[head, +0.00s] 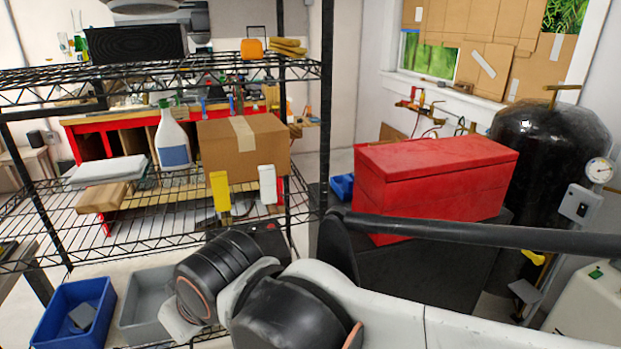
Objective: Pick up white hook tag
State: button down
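A white hook tag (267,184) hangs at the front edge of the middle wire shelf, in front of the right part of a cardboard box. A yellow hook tag (220,191) hangs on the same edge, to its left, with a clear gap between them. My arm crosses the lower middle and right of the head view, below and in front of the shelf. My gripper's fingers do not show, so how it stands to the white tag cannot be seen.
The wire shelf (140,238) holds the cardboard box (240,148), a white spray bottle (172,140) and folded white cloth (108,171). Blue (62,312) and grey (140,305) bins sit below. A red toolbox (430,185) and black tank (548,140) stand at right.

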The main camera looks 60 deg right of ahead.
aim_at(267, 173)
jog(key=z, duration=1.2)
jog(key=j+z, duration=0.2)
jog(key=j, duration=0.2)
jog(key=k+j+z, duration=0.25)
jog(key=j+z, duration=0.2)
jog(key=j, duration=0.25)
jog(key=k, duration=0.05)
